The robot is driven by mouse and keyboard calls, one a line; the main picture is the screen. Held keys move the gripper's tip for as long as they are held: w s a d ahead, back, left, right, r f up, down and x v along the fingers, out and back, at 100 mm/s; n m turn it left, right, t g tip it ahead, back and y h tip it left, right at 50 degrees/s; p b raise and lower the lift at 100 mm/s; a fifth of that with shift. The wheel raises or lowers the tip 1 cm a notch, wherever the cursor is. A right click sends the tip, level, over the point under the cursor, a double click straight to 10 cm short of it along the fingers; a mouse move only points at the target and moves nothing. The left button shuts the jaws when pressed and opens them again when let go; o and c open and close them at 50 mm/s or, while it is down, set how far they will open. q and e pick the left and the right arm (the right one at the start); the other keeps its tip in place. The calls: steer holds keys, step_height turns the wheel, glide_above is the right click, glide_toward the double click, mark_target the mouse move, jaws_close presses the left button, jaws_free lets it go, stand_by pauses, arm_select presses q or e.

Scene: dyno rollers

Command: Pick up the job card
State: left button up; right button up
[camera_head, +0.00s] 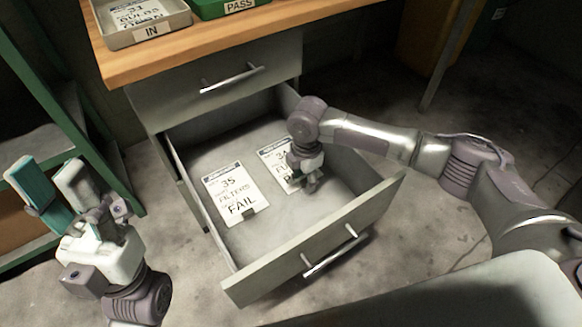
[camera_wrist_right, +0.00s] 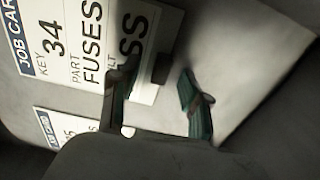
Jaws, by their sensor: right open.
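The open drawer (camera_head: 235,262) holds two white job cards. The card numbered 35 (camera_head: 228,187), reading FILTERS and FAIL, lies to the left. The card numbered 34 (camera_head: 270,158) lies to the right, partly hidden by my right gripper (camera_head: 308,182). In the right wrist view, card 34 (camera_wrist_right: 75,40) reads FUSES, with a result ending in SS, and has a dark tab (camera_wrist_right: 162,68) at its edge. My right gripper (camera_wrist_right: 158,88) is open, its fingers on either side near that tab. Card 35 (camera_wrist_right: 62,125) shows partly below. My left gripper (camera_head: 52,185) is open and empty, left of the drawer.
A wooden worktop (camera_head: 210,48) is above the drawer, with a grey IN tray (camera_head: 125,42) holding a card and a green PASS tray (camera_head: 212,9). A green shelf frame (camera_head: 60,110) stands at left. The drawer's walls surround my right gripper.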

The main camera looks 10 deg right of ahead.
jaws_close()
stand_by(0.4)
